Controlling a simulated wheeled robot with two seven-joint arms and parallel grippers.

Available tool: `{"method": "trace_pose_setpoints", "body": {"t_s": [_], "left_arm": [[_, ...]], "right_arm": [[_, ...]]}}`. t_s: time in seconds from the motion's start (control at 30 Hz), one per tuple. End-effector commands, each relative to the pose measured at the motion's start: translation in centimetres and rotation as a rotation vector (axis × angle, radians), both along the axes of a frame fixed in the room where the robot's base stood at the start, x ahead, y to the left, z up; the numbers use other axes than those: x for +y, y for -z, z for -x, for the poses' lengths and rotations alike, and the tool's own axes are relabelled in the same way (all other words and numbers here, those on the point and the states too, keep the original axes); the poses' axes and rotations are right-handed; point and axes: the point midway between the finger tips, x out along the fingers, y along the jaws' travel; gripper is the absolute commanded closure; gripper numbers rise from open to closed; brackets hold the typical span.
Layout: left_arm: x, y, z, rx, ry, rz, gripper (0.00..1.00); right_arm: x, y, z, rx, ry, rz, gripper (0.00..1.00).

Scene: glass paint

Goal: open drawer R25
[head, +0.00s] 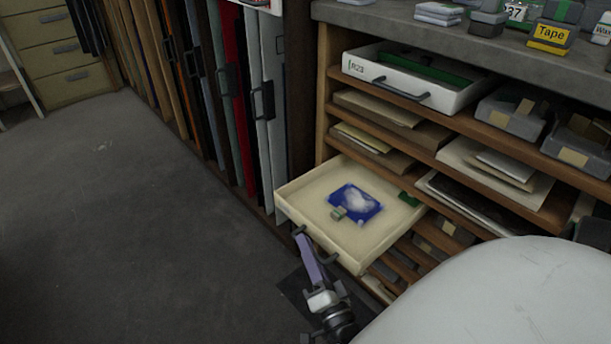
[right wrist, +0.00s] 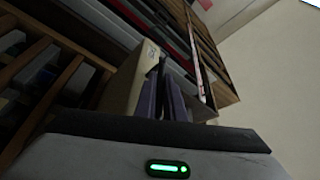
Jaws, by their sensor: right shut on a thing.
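A cream drawer (head: 285,200) stands pulled out of the wooden shelf unit, low in the middle of the head view. A blue packet with a pale patch (head: 362,205) lies in it with a small greyish object. My right gripper (head: 304,242) is at the drawer's front, its purple fingers shut on the dark handle (head: 330,258). In the right wrist view the drawer front (right wrist: 125,85) rises beside the fingers (right wrist: 165,100); a small label shows near its top but I cannot read it. My left gripper is not in view.
A white drawer marked R23 (head: 440,98) sits partly out higher up. Shelves of papers (head: 500,170) and grey bins (head: 515,118) fill the right. Upright panels with handles (head: 225,85) line the wall at left. The grey floor (head: 130,230) is clear.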

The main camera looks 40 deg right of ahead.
Motion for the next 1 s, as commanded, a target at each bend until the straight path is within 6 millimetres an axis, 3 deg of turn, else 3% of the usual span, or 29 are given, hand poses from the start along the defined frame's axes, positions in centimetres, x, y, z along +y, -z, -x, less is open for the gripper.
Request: {"method": "trace_pose_setpoints", "body": {"t_s": [0.2, 0.23, 0.33, 0.67, 0.93, 1.0], "left_arm": [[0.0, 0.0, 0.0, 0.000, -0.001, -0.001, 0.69], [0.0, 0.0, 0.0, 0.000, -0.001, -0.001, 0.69], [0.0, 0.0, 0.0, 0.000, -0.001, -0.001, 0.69], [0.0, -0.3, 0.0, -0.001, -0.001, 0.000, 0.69], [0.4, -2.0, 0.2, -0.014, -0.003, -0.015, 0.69], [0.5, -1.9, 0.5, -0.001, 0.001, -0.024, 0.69]], "right_arm": [[0.0, 0.0, 0.0, -0.001, 0.001, -0.001, 1.00], [0.0, 0.0, 0.0, -0.001, 0.001, -0.001, 0.86], [0.0, 0.0, 0.0, -0.001, 0.001, -0.001, 0.72], [0.0, -0.4, 0.0, 0.000, 0.000, -0.001, 0.72], [0.0, -5.5, 0.0, -0.009, 0.001, 0.002, 0.72], [0.0, -7.0, 0.0, -0.013, 0.003, 0.004, 0.59]]}}
